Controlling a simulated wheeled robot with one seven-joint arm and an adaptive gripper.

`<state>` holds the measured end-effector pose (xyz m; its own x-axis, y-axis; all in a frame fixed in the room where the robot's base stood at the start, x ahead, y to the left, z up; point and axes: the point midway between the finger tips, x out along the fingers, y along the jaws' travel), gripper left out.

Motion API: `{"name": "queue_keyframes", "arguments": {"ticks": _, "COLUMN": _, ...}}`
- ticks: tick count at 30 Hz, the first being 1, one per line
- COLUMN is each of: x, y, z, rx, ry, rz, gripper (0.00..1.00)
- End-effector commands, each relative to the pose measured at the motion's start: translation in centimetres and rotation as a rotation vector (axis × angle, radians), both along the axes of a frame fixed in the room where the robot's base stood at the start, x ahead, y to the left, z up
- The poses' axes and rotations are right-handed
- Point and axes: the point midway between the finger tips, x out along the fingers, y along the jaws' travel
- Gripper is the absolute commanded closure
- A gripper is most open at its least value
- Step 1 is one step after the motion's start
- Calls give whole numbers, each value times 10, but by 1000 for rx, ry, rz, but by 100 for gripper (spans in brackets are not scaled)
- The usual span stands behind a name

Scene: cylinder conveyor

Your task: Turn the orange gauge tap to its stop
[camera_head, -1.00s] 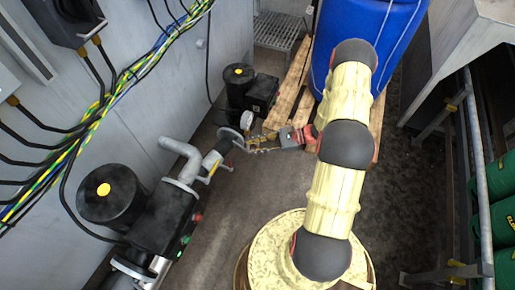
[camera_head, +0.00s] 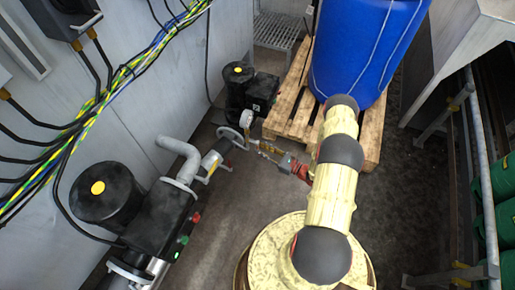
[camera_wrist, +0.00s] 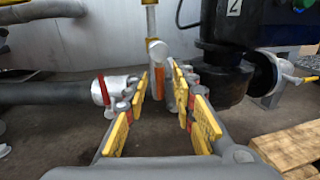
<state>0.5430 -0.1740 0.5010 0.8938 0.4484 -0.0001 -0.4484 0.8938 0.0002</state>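The orange tap handle (camera_wrist: 181,88) hangs upright in the wrist view, below a silver pipe joint (camera_wrist: 157,50). My gripper (camera_wrist: 161,90) points at it with its yellow-padded fingers apart. Nothing is held between the fingers. In the head view, the white round gauge (camera_head: 246,118) stands on the pipe assembly, and my gripper (camera_head: 263,149) is just right of and below it. The tap handle is too small to make out there.
A grey pipe with a red lever (camera_wrist: 107,90) lies left of the fingers. A black pump (camera_head: 239,88) stands behind the gauge. A blue drum (camera_head: 362,45) stands on a wooden pallet (camera_head: 290,119) to the right. Grey floor in front is clear.

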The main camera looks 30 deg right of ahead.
Motion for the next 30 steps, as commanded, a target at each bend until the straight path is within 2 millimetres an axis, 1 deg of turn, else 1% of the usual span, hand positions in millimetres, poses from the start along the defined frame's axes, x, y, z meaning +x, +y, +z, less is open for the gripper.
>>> {"name": "queue_keyframes", "arguments": {"ticks": 1, "x": 7, "y": 5, "z": -2, "rx": -1, "ry": 0, "rz": 4, "gripper": 74}}
{"name": "queue_keyframes", "arguments": {"ticks": 3, "x": 14, "y": 8, "z": -2, "rx": 0, "ry": 0, "rz": 3, "gripper": 74}}
{"name": "queue_keyframes", "arguments": {"ticks": 6, "x": 22, "y": 11, "z": -1, "rx": -1, "ry": 0, "rz": 2, "gripper": 74}}
{"name": "queue_keyframes", "arguments": {"ticks": 10, "x": 26, "y": 13, "z": 0, "rx": 0, "ry": 0, "rz": 1, "gripper": 74}}
{"name": "queue_keyframes", "arguments": {"ticks": 17, "x": 26, "y": 13, "z": 1, "rx": 0, "ry": 0, "rz": 1, "gripper": 74}}
{"name": "queue_keyframes", "arguments": {"ticks": 30, "x": 26, "y": 13, "z": 0, "rx": 0, "ry": 0, "rz": 1, "gripper": 99}}
